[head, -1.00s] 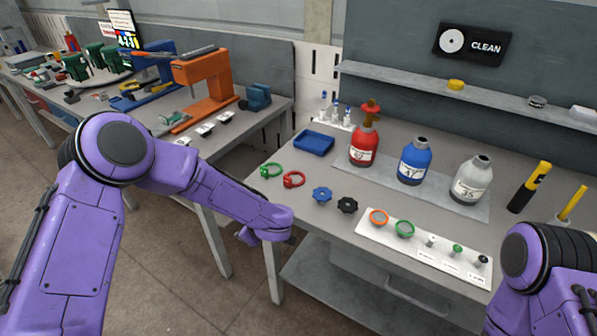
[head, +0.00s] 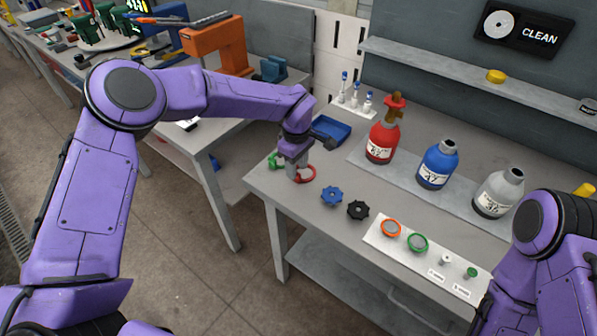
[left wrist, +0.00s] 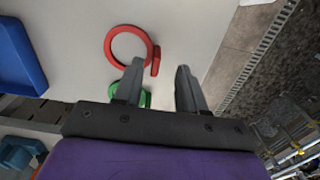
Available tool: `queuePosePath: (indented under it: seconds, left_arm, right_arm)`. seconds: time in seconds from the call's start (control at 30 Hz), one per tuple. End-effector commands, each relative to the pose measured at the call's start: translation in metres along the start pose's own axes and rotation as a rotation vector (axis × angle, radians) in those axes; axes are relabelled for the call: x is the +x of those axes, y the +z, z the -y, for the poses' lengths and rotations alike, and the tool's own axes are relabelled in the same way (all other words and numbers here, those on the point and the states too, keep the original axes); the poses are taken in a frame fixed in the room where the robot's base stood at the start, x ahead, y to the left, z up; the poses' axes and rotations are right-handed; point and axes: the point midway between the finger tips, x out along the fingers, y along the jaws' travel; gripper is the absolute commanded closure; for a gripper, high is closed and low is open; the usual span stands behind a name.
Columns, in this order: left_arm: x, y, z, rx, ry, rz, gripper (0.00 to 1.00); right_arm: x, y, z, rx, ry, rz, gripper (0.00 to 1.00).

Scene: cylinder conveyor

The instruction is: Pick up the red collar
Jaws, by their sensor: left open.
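The red collar (head: 306,175) is a ring with a small lug, lying on the grey workbench near its left end. In the left wrist view the red collar (left wrist: 126,31) lies just beyond the fingertips, mostly ahead of the left finger. My left gripper (head: 294,174) is open and points down above the collar, partly hiding it; its two fingers show apart and empty in the left wrist view (left wrist: 160,72). A green collar (head: 273,161) lies beside the red one, partly hidden behind my gripper. My right arm shows at the right edge of the head view, but its gripper is out of view.
A blue tray (head: 341,127) sits just behind the collars. A blue knob (head: 332,196) and a black knob (head: 358,210) lie to the right. Red (head: 380,150), blue (head: 436,167) and grey (head: 494,196) bottles stand farther back. The bench's left edge is close.

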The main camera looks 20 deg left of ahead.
Motion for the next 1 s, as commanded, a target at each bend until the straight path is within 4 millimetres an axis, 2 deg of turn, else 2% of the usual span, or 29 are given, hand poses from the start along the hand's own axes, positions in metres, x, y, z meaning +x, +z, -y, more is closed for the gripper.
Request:
queuePosePath:
  seconds: [0.03, 0.07, 0.2, 0.43, 0.47, 0.5, 0.57, 0.87, 1.0]
  left_arm:
    - [0.004, -0.002, 0.001, 0.0, -0.006, -0.002, 0.6]
    - [0.009, -0.003, 0.002, 0.001, -0.007, -0.001, 0.6]
    - [0.031, -0.005, 0.002, -0.005, -0.002, -0.001, 0.6]
    - [0.036, -0.005, 0.002, -0.006, -0.001, -0.001, 0.6]
    - [0.036, -0.005, 0.002, -0.006, -0.001, -0.001, 0.66]
    - [0.036, -0.005, 0.002, -0.005, -0.001, -0.001, 0.79]
    - [0.036, -0.005, 0.002, -0.005, -0.001, -0.002, 0.99]
    - [0.036, -0.006, 0.003, -0.006, -0.002, -0.002, 1.0]
    - [0.03, -0.006, 0.002, -0.006, 0.0, -0.002, 1.0]
  right_arm:
    - [-0.013, -0.006, -0.001, 0.0, 0.0, -0.001, 0.36]
    - [-0.016, -0.007, -0.001, 0.001, 0.0, -0.001, 0.36]
    - [-0.019, -0.009, -0.001, 0.001, -0.001, -0.002, 0.36]
    - [-0.017, -0.008, -0.001, 0.001, -0.001, -0.002, 0.36]
    - [-0.017, -0.008, -0.001, 0.001, -0.001, -0.001, 0.36]
    - [-0.017, -0.008, -0.001, 0.001, -0.001, -0.001, 0.36]
    - [-0.017, -0.008, -0.001, 0.001, -0.001, -0.001, 0.36]
    - [-0.017, -0.008, -0.001, 0.001, -0.001, -0.002, 0.36]
    - [-0.015, -0.007, -0.001, 0.001, -0.001, -0.002, 0.36]
